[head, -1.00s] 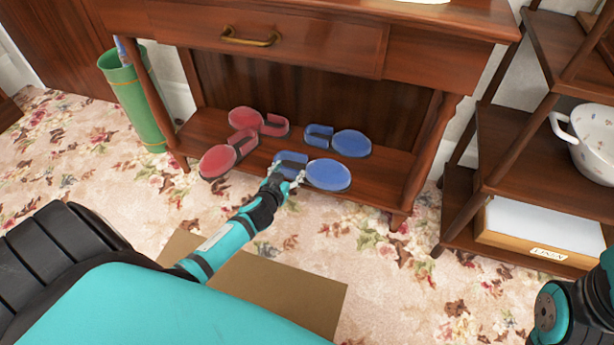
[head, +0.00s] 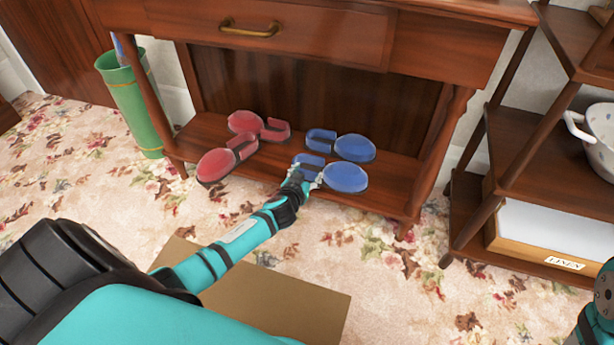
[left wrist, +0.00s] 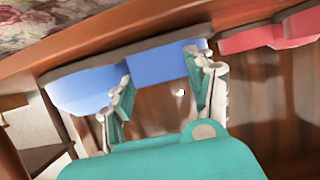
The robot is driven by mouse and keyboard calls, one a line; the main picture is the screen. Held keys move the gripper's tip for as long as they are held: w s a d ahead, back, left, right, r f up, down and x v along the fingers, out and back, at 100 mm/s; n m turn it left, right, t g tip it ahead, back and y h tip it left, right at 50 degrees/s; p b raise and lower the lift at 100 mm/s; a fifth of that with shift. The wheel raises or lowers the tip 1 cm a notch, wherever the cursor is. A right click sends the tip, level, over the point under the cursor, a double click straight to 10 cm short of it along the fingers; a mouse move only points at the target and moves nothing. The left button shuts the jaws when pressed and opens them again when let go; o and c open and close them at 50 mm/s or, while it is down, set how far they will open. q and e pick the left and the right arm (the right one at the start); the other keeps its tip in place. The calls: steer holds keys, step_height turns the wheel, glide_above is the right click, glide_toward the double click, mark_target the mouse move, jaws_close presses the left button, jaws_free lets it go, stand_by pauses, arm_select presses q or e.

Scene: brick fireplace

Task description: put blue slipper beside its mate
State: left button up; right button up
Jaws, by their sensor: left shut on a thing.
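My left gripper (head: 307,178) is shut on a blue slipper (head: 345,178) at the front edge of the low wooden shelf (head: 390,193). In the left wrist view, the gripper's fingers (left wrist: 165,90) are at the slipper's blue band (left wrist: 162,64). Its mate, the other blue slipper (head: 354,148), lies just behind it on the shelf, pointing the same way. The two are side by side with little gap. I cannot tell whether the held slipper rests fully on the shelf. My right gripper is out of view.
Two red slippers (head: 216,165) (head: 245,122) lie to the left on the shelf. Table legs frame the shelf, with a drawer (head: 270,28) above. A green bin (head: 130,100) stands left. A rack (head: 470,215) with a linen box (head: 540,238) stands right.

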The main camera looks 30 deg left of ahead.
arm_select(q)
steer(key=shift+f+b, duration=0.3)
steer(key=o, duration=1.3)
steer(key=shift+r, duration=0.1)
steer(key=shift+c, duration=0.2)
